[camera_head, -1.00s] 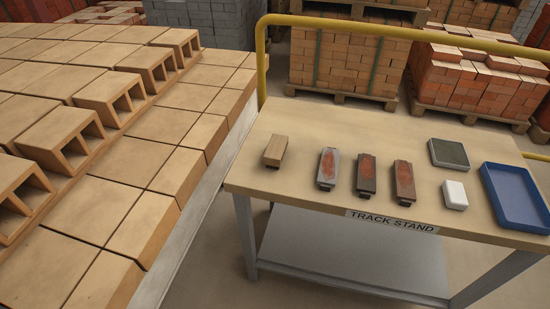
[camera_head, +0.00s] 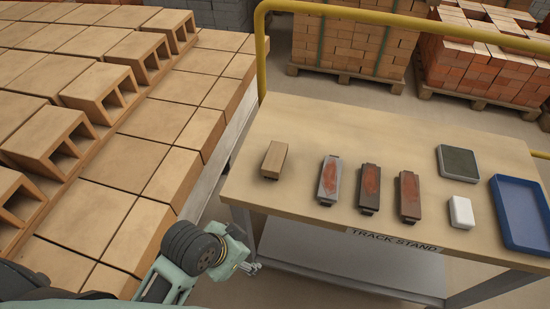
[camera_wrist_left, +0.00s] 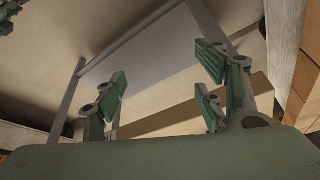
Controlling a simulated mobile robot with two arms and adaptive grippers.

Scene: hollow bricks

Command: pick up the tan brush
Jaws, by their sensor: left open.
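The tan brush (camera_head: 273,159) looks like a small wooden block with a dark underside. It lies near the left end of the table (camera_head: 330,125) in the head view. My left gripper (camera_head: 250,267) is low at the bottom of the head view, off the table's left front corner, below and apart from the brush. In the left wrist view its fingers (camera_wrist_left: 163,95) are spread apart with nothing between them. The brush cannot be made out in that view. My right gripper is not in view.
Several darker brush-like blocks (camera_head: 370,188) lie in a row right of the tan brush. Further right are a green-topped pad (camera_head: 457,160), a white block (camera_head: 461,212) and a blue tray (camera_head: 525,210). A yellow rail (camera_head: 262,50) rises behind the table. Hollow bricks (camera_head: 100,90) fill the left.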

